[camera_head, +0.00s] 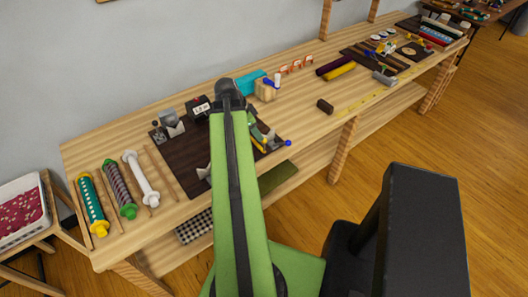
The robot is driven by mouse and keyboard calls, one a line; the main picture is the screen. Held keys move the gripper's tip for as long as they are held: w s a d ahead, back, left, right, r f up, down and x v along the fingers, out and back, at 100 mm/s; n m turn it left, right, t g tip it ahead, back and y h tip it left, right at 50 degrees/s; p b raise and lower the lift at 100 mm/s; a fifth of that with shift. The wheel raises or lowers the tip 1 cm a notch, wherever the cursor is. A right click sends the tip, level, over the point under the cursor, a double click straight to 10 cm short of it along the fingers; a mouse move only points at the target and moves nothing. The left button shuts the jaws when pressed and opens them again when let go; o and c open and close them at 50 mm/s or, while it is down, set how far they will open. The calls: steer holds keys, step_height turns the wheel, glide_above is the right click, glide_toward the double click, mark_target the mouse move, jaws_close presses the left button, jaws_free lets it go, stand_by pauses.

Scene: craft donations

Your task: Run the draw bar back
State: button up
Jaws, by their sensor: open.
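I cannot make out for certain which thing is the draw bar. A thin piece with a blue knob (287,143) sits at the right edge of a dark mat (180,160) on the long wooden bench. Beside it are small green and yellow parts (257,133), partly hidden by my green arm. A small black box with a white display (199,107) and a grey angled piece (171,122) stand at the mat's back. My arm crosses the mat, and my gripper cannot be made out beyond it.
Green, striped and white rollers (141,178) lie at the bench's left end. A white bin (22,212) stands at far left. Floor (490,130) in front is clear.

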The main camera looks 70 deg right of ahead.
mark_target(264, 144)
steer(key=b+x, duration=0.7)
steer(key=x, duration=0.2)
steer(key=shift+w+a+f, duration=0.1)
steer(key=shift+s+d+f+b, duration=0.2)
steer(key=shift+s+f+b, duration=0.05)
steer(key=shift+f+b, duration=0.15)
jaws_close()
stand_by(0.7)
